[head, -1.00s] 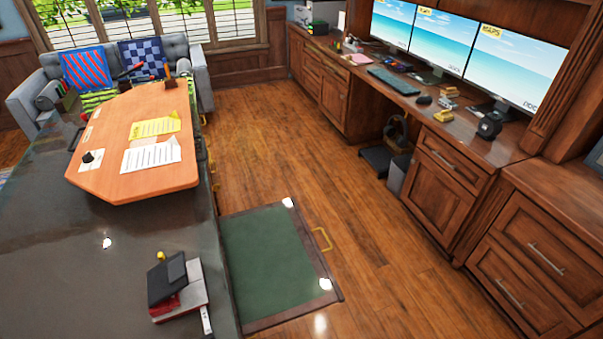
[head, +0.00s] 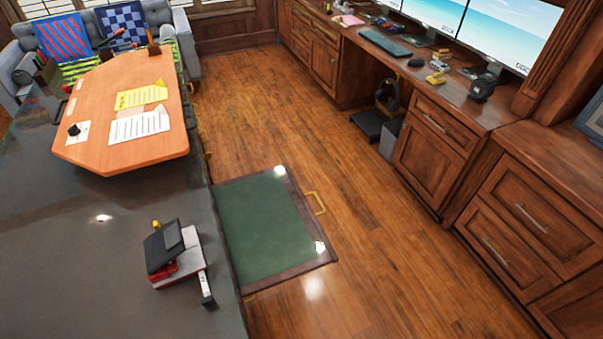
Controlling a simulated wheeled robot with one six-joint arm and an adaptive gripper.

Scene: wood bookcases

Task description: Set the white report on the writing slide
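A white printed sheet (head: 139,125), which looks like the white report, lies on a raised orange-brown wooden board (head: 100,155) on the dark desk at the left of the head view. The writing slide (head: 262,225) is a green panel with a dark wood border. It juts out from the desk's right side over the floor, and its top is bare apart from bright glints. A brass handle (head: 317,204) is at its right edge. My gripper is not in view.
A yellow sheet (head: 141,96) lies behind the report. A small white card (head: 78,132) with a black object is at its left. A stack of dark, red and white items (head: 172,255) sits on the near desk. Wooden floor (head: 390,250) is clear between desk and cabinets.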

